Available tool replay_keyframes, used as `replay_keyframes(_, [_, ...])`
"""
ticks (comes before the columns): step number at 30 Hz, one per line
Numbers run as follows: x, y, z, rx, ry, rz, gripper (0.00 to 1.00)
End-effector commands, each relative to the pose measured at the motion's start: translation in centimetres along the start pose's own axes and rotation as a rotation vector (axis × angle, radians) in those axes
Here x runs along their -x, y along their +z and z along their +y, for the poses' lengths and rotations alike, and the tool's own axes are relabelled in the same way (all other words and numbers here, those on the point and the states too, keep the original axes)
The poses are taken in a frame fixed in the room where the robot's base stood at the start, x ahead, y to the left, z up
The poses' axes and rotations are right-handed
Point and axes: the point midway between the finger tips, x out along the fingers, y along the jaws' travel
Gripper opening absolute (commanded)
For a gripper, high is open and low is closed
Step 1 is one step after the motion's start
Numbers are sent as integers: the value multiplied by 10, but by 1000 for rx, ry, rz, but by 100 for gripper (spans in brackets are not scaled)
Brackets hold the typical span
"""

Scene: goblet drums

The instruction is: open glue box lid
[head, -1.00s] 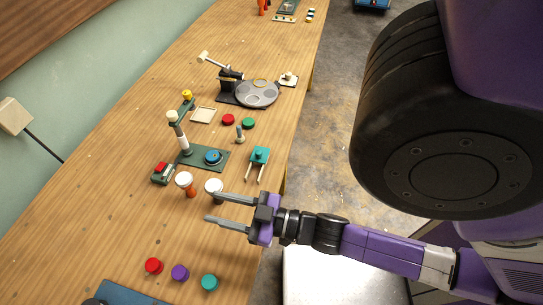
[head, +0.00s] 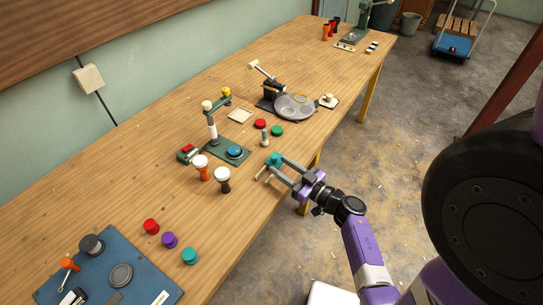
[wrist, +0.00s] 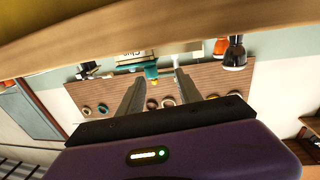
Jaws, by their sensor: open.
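A cream box (wrist: 126,56) marked "Glue" shows in the wrist view, which looks upside down. A teal edge and a teal knob-like piece (wrist: 151,72) adjoin it, seemingly its lid. In the head view a teal piece (head: 273,159) with tan bars is at the table's front edge; it looks like the same part, but the box body is not clear there. My gripper (head: 275,166) is open and level across the edge, its fingertips at the teal piece. In the wrist view the piece shows between the gripper fingers (wrist: 158,74); contact cannot be told.
An orange goblet drum (head: 202,172) and a dark one (head: 222,184) stand left of my gripper. A dark green fixture (head: 235,152) is behind them. Bare tabletop lies nearer, before the blue mat (head: 150,272).

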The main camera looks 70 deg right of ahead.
Motion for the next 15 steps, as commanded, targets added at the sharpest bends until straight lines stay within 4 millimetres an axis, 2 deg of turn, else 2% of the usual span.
replay_keyframes(3, [-2,3,10,-10,8,-6,42])
replay_keyframes(8, [-8,4,14,-15,9,-10,42])
replay_keyframes(15, [-42,4,14,-15,9,-8,42])
